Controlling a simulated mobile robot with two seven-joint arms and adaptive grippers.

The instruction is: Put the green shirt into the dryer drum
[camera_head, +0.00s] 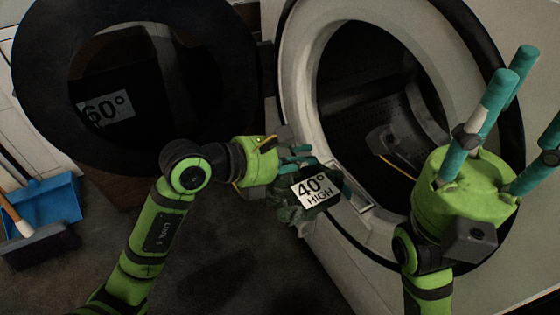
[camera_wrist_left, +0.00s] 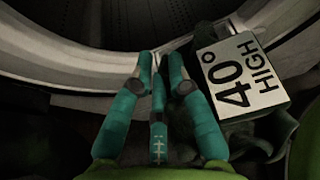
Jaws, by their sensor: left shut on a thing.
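The green shirt (camera_head: 290,214) is a dark crumpled bundle with a white label (camera_head: 312,189) reading "40° HIGH". My left gripper (camera_head: 296,158) is shut on the shirt, which hangs just outside the lower left rim of the dryer opening. In the left wrist view the teal fingers (camera_wrist_left: 160,75) are close together, with the label (camera_wrist_left: 242,75) to their right and dark cloth (camera_wrist_left: 262,135) below it. The dryer drum (camera_head: 352,75) is open, dark and perforated inside; its pale rim also crosses the left wrist view (camera_wrist_left: 60,55). My right gripper (camera_head: 530,115) has its teal fingers spread and empty, in front of the opening's right side.
A round dark door (camera_head: 35,110) stands open at the left, with a "60°" label (camera_head: 106,109) showing through its ring. A blue dustpan (camera_head: 45,205) and a brush (camera_head: 40,245) are at far left. The floor between is clear.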

